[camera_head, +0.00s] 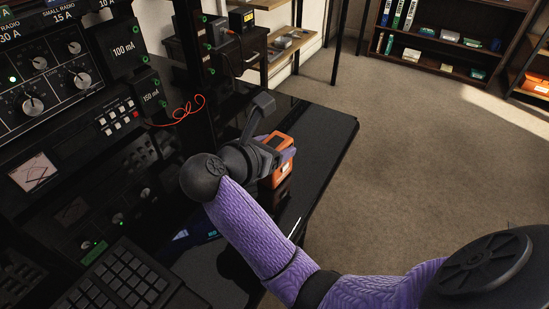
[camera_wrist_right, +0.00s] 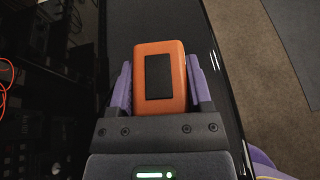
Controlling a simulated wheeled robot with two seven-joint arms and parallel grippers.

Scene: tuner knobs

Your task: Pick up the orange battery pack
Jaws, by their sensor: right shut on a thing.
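The orange battery pack (camera_head: 276,176) stands at the black table's (camera_head: 324,150) right part in the head view, partly hidden by my right gripper (camera_head: 287,156). In the right wrist view the orange battery pack (camera_wrist_right: 179,82) has a black panel on its face and lies between the two purple fingers of my right gripper (camera_wrist_right: 160,90). The fingers are shut on its sides. I cannot tell whether the pack is clear of the table surface. My left gripper is in neither view.
Radio panels with knobs (camera_head: 40,80) stand along the left. A keypad (camera_head: 125,280) is at the lower left. A red wire (camera_head: 185,110) lies behind the gripper. The glossy table's right edge borders open carpet (camera_head: 420,150). Shelves (camera_head: 440,40) stand at the back.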

